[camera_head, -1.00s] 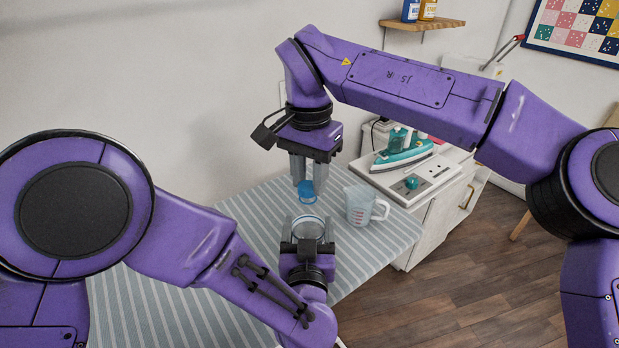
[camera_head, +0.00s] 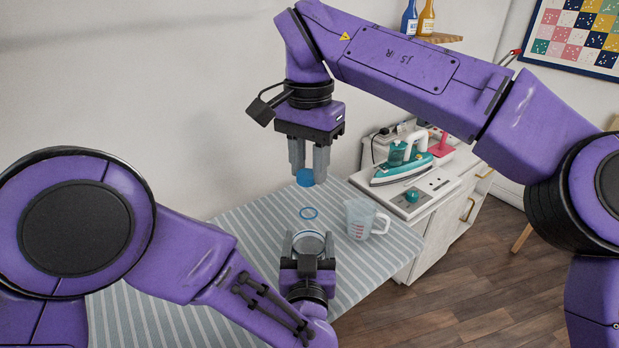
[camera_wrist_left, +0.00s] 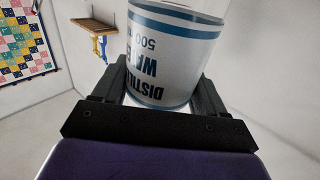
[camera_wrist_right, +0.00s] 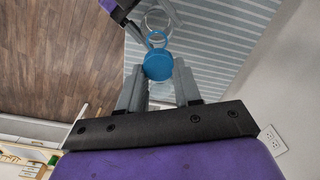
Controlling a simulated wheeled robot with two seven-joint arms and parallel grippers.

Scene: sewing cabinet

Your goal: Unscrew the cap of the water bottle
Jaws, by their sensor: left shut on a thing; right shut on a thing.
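The blue cap (camera_head: 305,179) is between the fingertips of my right gripper (camera_head: 309,172), which is shut on it. The cap is apart from the bottle, with a gap below it. It also shows in the right wrist view (camera_wrist_right: 158,67). My left gripper (camera_head: 308,246) is shut around the clear water bottle (camera_head: 309,241) and holds it below the cap. A blue ring (camera_head: 309,213) shows at the bottle's neck, in the open gap. The left wrist view shows the bottle's white and blue label (camera_wrist_left: 165,55) between the fingers.
A striped table (camera_head: 250,225) lies below both grippers. A clear measuring jug (camera_head: 359,219) with red marks stands on it, right of the bottle. A teal iron (camera_head: 403,165) sits on a white cabinet at the right. The table's left part looks clear.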

